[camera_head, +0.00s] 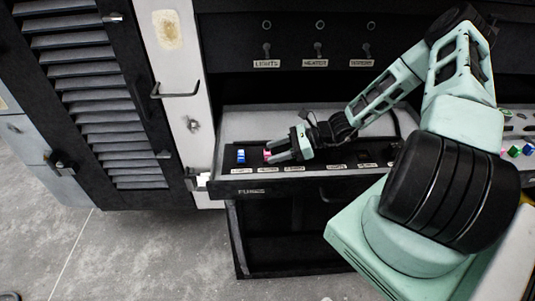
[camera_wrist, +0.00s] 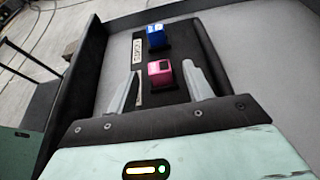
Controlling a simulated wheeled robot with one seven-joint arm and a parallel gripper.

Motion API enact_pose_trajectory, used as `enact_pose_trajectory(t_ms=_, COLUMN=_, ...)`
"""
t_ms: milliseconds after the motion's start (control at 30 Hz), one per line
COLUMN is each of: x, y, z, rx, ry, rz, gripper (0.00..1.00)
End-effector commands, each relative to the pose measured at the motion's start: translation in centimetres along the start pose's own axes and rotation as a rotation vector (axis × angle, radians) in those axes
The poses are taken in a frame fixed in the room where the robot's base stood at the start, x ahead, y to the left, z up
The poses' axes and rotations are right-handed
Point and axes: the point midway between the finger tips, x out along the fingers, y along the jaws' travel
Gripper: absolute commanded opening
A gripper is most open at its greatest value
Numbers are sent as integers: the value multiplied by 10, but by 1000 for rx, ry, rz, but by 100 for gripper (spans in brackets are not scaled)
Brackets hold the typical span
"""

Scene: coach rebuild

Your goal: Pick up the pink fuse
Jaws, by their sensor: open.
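The pink fuse (camera_wrist: 160,73) sits upright in a black strip in the wrist view, between and just beyond the tips of my open gripper (camera_wrist: 160,80). In the head view the pink fuse (camera_head: 267,156) shows as a small pink patch at the tips of my gripper (camera_head: 279,153), partly hidden by it. The fuse stands in the open drawer labelled FUSES (camera_head: 300,187). I cannot tell whether either finger touches the fuse.
A blue fuse (camera_head: 241,156) stands left of the pink one; it also shows in the wrist view (camera_wrist: 156,37), beyond the pink fuse. Labels line the drawer front. A switch panel (camera_head: 318,50) is behind. A louvred door (camera_head: 90,90) stands at left. Coloured blocks (camera_head: 516,151) lie at far right.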

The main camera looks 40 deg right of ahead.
Motion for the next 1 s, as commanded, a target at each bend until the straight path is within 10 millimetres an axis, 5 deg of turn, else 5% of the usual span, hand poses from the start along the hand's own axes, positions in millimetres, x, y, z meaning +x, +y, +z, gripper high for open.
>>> enact_pose_trajectory(t_ms=167, x=0, y=0, z=0, rx=-1, ry=0, rz=0, gripper=48)
enact_pose_trajectory(t_ms=333, x=0, y=0, z=0, rx=0, ry=0, rz=0, gripper=3)
enact_pose_trajectory(t_ms=767, x=-2, y=0, z=5, rx=-1, ry=-1, rz=0, gripper=3)
enact_pose_trajectory(t_ms=1000, x=-14, y=-1, z=31, rx=-6, ry=1, rz=-1, gripper=3)
